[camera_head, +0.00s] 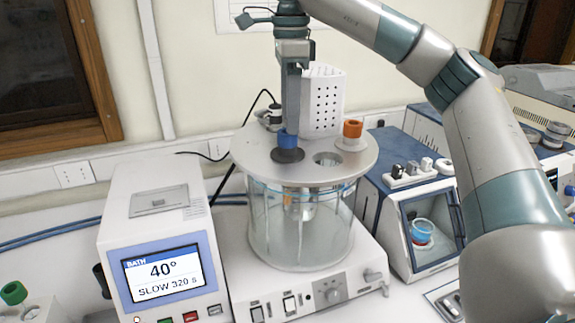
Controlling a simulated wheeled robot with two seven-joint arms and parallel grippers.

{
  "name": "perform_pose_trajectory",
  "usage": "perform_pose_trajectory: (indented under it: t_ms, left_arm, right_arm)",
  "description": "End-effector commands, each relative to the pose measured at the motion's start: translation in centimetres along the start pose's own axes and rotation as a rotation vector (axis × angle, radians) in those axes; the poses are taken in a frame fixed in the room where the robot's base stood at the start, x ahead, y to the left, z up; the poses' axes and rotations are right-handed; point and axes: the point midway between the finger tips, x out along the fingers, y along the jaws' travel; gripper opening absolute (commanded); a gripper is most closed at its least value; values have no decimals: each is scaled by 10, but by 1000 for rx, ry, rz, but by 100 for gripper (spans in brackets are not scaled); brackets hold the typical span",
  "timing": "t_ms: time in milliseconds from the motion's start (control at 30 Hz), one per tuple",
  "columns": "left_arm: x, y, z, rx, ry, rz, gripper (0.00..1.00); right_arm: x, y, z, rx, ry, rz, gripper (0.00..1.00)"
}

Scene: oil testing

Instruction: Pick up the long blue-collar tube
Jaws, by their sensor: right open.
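The blue collar (287,141) of the tube stands upright in a dark ring on the round grey lid (262,170) of the glass bath. The tube's length below the lid cannot be clearly told through the glass. My right gripper (289,126) points straight down at the collar. Its fingertips are at the collar's top, and its jaws are open. Whether they touch the collar cannot be told from this view, since one finger hides the other. My left gripper is out of view.
An orange-capped piece (352,130) stands on the lid at right, near an open hole (327,159). A white perforated box (322,100) rises behind the gripper. A display unit (160,250) reading 40° stands at left, and a blue-topped cabinet (408,190) at right.

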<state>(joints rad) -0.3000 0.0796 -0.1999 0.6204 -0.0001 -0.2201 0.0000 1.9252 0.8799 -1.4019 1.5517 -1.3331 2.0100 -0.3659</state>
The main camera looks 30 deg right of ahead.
Motion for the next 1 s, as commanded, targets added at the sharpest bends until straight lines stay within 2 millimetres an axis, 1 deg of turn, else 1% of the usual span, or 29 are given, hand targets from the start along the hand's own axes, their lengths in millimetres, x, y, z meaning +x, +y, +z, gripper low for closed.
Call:
perform_pose_trajectory:
  t_ms: [367,567,600,700,833,1000]
  left_arm:
    - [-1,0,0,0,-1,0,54]
    - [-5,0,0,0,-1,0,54]
    - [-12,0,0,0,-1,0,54]
    - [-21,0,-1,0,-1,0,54]
    - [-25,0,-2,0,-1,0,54]
    - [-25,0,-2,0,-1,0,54]
  right_arm:
    - [3,1,0,-1,0,1,55]
    - [16,3,1,-2,1,2,55]
    - [17,4,1,-1,3,2,55]
    - [30,6,1,-1,3,3,55]
    - [45,5,1,1,2,1,55]
    - [52,5,2,1,0,0,55]
